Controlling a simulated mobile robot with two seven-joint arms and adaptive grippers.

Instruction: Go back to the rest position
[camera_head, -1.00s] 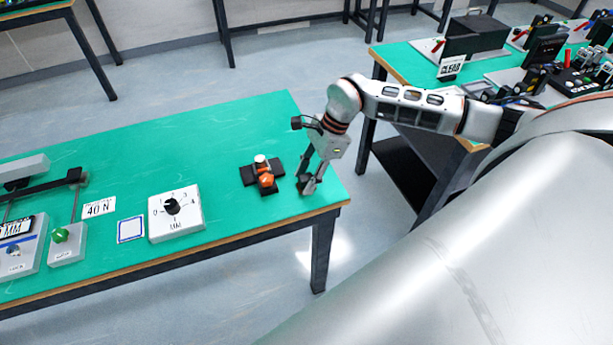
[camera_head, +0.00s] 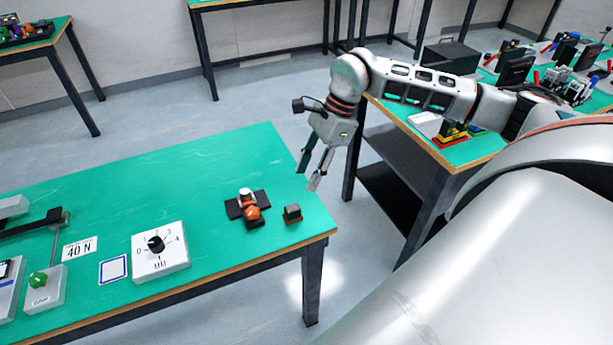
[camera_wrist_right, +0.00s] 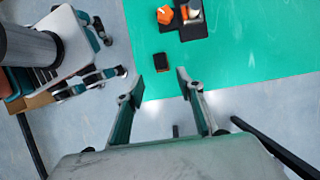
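My right gripper (camera_head: 309,172) is raised off the green table's right end, fingers apart and empty. It also shows open in the right wrist view (camera_wrist_right: 160,80), with nothing between its fingers. A small dark block with a brownish base (camera_head: 292,213) stands on the table near its right edge, clear of the fingers. It shows in the right wrist view too (camera_wrist_right: 167,62). My left gripper is not in view.
On the green table (camera_head: 210,258) are a black cross-shaped fixture with orange and white parts (camera_head: 250,212), a white dial box (camera_head: 160,252) and a 40 N card (camera_head: 80,249). A second cluttered table (camera_head: 480,150) stands at right, behind my right arm.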

